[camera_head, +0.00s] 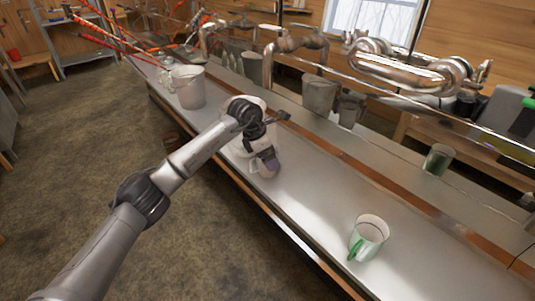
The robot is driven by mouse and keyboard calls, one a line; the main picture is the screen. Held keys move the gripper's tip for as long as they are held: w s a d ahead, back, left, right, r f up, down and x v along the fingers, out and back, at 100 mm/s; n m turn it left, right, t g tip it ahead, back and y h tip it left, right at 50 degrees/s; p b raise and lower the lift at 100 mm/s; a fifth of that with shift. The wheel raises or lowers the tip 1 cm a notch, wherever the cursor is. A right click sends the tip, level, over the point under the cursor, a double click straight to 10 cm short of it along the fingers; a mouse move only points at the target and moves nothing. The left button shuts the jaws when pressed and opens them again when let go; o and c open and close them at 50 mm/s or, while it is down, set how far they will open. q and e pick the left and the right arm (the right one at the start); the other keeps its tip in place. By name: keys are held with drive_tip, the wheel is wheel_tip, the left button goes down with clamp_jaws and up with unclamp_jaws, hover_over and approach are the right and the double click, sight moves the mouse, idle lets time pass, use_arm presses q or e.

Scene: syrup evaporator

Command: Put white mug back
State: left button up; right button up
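A small pale mug (262,170) stands or is held just above the metal counter near the middle of the view, with a handle-like loop on its left side. My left arm comes in from the lower left, and its dark gripper (264,155) is right at this mug. The fingers overlap the mug's upper part, so I cannot tell whether they are shut on it. A second mug (371,229), white inside with a green handle, stands upright on the counter at the lower right. My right gripper is out of view.
The long metal counter (315,195) has free room between the two mugs. A metal bucket (188,88) stands at the far left. Pipes (410,68) run above the back. A grey container (319,94) and a green cup (438,159) stand behind. A pale rounded vessel is partly hidden behind my wrist.

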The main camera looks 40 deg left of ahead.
use_arm(q)
drive_tip(key=shift+r, duration=0.1)
drive_tip(key=shift+s+a+r+p, duration=0.15)
drive_tip(key=shift+r+p, duration=0.2)
drive_tip(key=shift+r, duration=0.35)
drive_tip(key=p+v, duration=0.2)
drive_tip(key=v, duration=0.4)
drive_tip(key=shift+s, duration=0.1)
